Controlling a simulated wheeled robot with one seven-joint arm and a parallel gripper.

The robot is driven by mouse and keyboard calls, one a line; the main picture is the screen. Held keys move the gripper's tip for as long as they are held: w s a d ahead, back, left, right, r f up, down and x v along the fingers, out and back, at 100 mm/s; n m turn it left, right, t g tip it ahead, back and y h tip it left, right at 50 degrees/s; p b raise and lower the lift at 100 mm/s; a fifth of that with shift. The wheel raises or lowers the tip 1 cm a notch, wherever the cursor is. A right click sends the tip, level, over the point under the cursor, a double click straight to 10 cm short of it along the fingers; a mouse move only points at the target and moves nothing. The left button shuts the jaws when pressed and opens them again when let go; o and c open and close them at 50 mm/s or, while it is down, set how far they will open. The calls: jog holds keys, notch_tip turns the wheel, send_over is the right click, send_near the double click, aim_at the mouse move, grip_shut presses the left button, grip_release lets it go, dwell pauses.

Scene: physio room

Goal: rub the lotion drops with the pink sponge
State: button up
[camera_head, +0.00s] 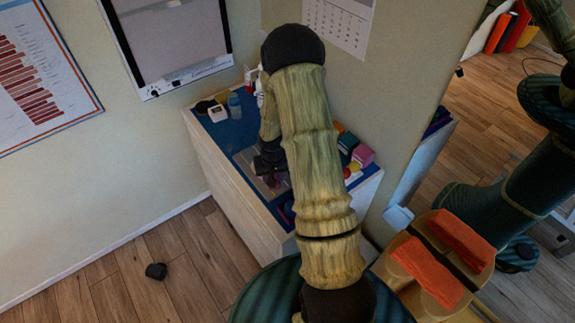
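My gripper (270,172) is small and dark in the head view, low over the blue-topped cabinet (223,127). My arm hides part of it, and I cannot tell whether its fingers are open or shut. A small pinkish patch (272,182) shows right under the fingers; I cannot tell whether it is the sponge or whether it is held. A greyish flat panel (246,160) lies on the cabinet top beside the gripper. A pink block (362,155) stands at the cabinet's right end. I cannot make out any lotion drops.
A green block (347,143) and a yellow item (353,170) are near the pink block. Walls close in behind the cabinet.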

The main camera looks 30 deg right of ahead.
jog(key=a+f+n, duration=0.1)
jog(key=a, duration=0.2)
jog(key=a+f+n, duration=0.1)
jog(key=a+f, duration=0.1)
jog(key=a, duration=0.1)
jog(key=s+a+f+n, duration=0.1)
jog(key=a, duration=0.3)
jog(key=shift+f, duration=0.15)
jog(key=shift+w+a, duration=0.1)
